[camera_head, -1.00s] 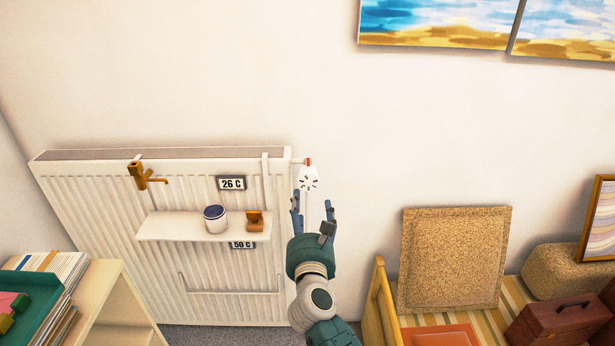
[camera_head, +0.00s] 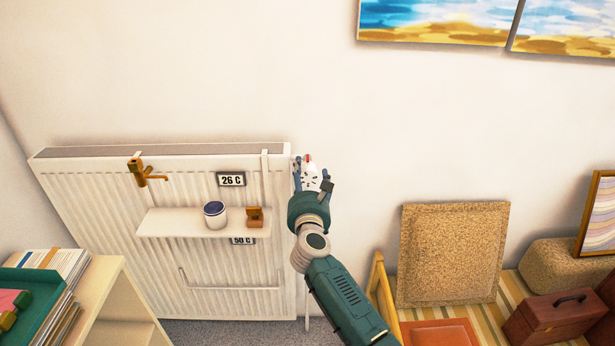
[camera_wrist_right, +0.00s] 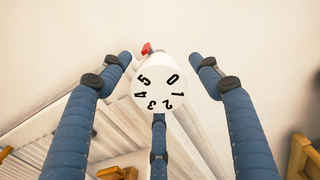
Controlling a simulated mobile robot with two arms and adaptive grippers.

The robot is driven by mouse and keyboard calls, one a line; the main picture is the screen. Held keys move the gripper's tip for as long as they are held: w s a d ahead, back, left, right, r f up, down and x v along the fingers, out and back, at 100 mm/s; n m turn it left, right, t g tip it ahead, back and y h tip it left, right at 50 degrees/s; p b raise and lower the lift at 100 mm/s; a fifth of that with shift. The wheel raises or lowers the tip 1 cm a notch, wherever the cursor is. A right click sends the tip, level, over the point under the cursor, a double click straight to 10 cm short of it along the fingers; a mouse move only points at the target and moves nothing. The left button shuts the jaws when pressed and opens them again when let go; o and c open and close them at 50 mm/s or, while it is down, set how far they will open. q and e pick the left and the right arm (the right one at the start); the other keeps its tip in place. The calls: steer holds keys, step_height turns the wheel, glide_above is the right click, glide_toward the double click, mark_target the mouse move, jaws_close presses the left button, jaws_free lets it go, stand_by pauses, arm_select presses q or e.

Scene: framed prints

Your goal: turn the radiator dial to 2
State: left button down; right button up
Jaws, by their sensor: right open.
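The white radiator dial (camera_head: 309,180) is at the radiator's upper right corner. In the right wrist view the dial (camera_wrist_right: 158,92) faces me, with black numbers 0 to 5 around its face. A red marker (camera_wrist_right: 146,48) sits just above it, nearest the gap between 5 and 0; the 2 is at the lower right. My right gripper (camera_head: 312,174) is open, with its blue fingers around the dial. In the wrist view, two fingers flank the dial with gaps and the third is below it; whether that one touches is unclear. My left gripper is out of view.
The white radiator (camera_head: 110,215) carries a shelf (camera_head: 170,223) with a blue-topped tin (camera_head: 215,215) and a small brown box (camera_head: 255,216). A brass tap (camera_head: 140,172) hangs at its left. A cork-like panel (camera_head: 452,255) stands right of my arm.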

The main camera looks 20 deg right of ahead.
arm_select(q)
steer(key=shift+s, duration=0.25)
arm_select(e)
steer(key=shift+c, duration=0.5)
steer(key=c, duration=1.1)
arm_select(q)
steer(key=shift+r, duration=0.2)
arm_select(e)
steer(key=shift+s+f, duration=0.1)
